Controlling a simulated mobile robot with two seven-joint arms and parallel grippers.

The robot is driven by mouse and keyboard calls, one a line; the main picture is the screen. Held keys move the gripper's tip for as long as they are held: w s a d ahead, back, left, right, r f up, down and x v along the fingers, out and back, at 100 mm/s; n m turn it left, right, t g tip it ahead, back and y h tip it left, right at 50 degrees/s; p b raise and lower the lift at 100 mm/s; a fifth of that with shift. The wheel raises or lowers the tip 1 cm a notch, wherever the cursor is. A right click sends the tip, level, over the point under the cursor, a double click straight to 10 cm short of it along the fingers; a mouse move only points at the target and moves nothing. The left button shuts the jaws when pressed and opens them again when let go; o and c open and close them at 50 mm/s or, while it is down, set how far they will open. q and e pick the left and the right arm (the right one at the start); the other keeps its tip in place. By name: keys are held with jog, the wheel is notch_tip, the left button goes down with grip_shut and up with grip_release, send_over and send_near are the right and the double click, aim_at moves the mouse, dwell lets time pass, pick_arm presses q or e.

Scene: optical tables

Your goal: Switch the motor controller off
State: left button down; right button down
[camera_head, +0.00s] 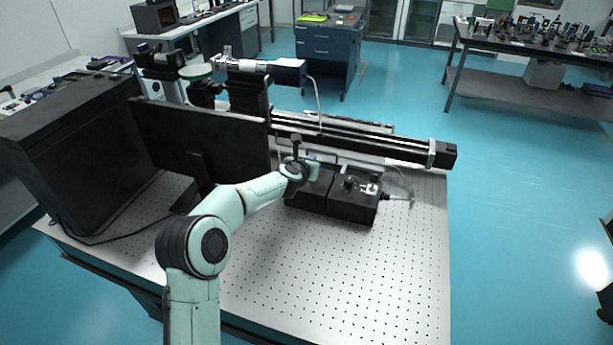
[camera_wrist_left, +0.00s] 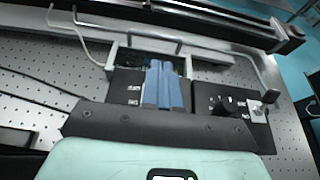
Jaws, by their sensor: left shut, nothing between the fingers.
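Two black control boxes stand side by side on the perforated table. The right one, apparently the motor controller (camera_head: 352,205), has a round knob and a small silver plate on top. In the left wrist view the controller's black face (camera_wrist_left: 206,104) shows the knob (camera_wrist_left: 231,103) and the silver plate with a small dark part (camera_wrist_left: 257,108). My left gripper (camera_head: 314,168) is over the left black box (camera_head: 308,196); its blue fingers (camera_wrist_left: 163,84) are together and empty, left of the knob. The switch position is too small to tell. My right gripper is not in view.
A long black rail (camera_head: 360,140) runs behind the boxes. A cable and grey bracket (camera_wrist_left: 190,48) lie behind the boxes. The perforated tabletop (camera_head: 340,275) in front is clear.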

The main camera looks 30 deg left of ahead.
pick_arm(q)
jog(key=shift+s+r, duration=0.1)
jog(key=shift+r, duration=0.05)
jog(key=shift+r+p, duration=0.45)
jog(key=shift+r, duration=0.25)
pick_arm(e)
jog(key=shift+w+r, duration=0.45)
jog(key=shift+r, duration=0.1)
